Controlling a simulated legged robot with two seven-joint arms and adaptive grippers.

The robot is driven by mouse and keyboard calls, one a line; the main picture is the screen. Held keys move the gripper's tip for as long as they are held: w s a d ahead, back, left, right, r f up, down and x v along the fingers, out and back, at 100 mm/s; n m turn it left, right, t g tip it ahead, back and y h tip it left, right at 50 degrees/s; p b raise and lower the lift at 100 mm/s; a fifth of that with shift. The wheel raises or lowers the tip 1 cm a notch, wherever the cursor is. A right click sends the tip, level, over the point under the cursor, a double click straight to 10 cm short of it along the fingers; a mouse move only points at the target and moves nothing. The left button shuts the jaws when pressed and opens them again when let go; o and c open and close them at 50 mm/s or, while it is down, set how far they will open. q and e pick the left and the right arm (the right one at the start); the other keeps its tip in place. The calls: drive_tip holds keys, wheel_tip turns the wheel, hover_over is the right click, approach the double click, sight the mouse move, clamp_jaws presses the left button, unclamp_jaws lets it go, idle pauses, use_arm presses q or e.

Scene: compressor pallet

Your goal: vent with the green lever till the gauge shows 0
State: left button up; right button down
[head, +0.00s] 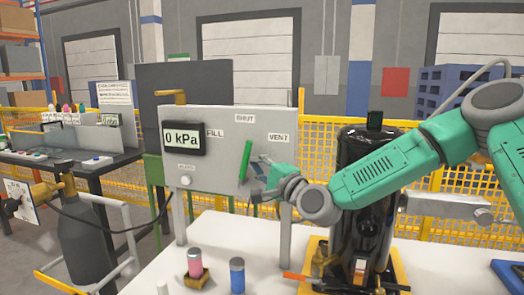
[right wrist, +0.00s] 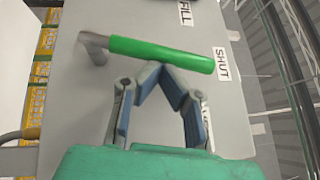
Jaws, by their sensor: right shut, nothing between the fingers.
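The grey panel (head: 215,165) carries a gauge (head: 184,138) that reads 0 kPa. The green lever (head: 246,160) stands nearly upright, its free end towards the SHUT label (head: 244,119). The VENT label (head: 278,137) is up to the right and the FILL label (head: 215,133) up to the left. In the right wrist view the green lever (right wrist: 160,55) points at the SHUT label (right wrist: 221,63). My right gripper (right wrist: 165,75) is shut and empty, its tips at the lever's VENT side; I cannot tell whether they touch it. My left gripper is out of view.
A black cylinder (head: 362,190) stands on a yellow base right of the panel, behind my right arm. A dark bottle (head: 85,235) is at the left.

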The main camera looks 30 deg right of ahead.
drive_tip(key=shift+w+a+r+n+g+p, duration=0.45)
drive_tip(key=shift+n+g+p, duration=0.35)
drive_tip(key=shift+p, duration=0.95)
drive_tip(key=shift+w+f, duration=0.1)
